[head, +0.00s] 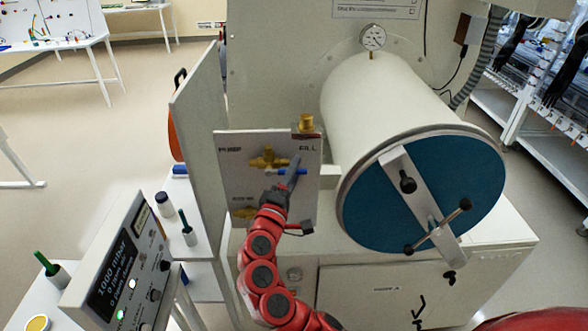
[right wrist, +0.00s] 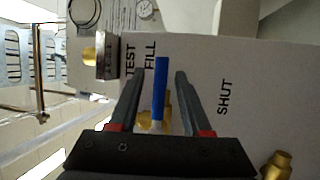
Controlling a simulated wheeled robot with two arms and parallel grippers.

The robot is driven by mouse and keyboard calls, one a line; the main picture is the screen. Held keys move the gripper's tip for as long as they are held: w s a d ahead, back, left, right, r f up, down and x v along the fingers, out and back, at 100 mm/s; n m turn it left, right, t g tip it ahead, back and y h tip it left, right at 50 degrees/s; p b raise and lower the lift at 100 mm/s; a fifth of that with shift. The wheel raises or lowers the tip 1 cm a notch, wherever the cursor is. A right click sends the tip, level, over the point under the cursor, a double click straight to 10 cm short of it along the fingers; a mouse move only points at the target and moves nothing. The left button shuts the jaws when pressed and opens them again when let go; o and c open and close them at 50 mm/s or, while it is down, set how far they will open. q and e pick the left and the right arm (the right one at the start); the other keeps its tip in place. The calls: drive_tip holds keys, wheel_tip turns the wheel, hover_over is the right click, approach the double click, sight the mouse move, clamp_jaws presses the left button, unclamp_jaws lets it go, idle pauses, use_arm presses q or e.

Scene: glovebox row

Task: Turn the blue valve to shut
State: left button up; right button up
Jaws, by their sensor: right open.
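The blue valve handle (head: 292,171) lies level across a pale panel (head: 232,184), pointing right from a brass body (head: 268,158). In the right wrist view the blue handle (right wrist: 160,82) stands between the fingers of my right gripper (right wrist: 161,74), with a visible gap on each side. My right gripper (head: 293,172) is open at the panel and covers part of it in the head view. The word SHUT (right wrist: 225,97) shows right of the fingers in the wrist view, and FILL is left of the handle. My left gripper is not in view.
A brass fitting (head: 306,123) sits at the panel's top right. Another brass fitting (head: 244,213) is at its lower left. A large chamber with a blue door (head: 375,203) and a protruding bar handle stands close on the right. A pressure display box (head: 118,270) is at lower left.

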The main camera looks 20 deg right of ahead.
clamp_jaws()
idle(1.4)
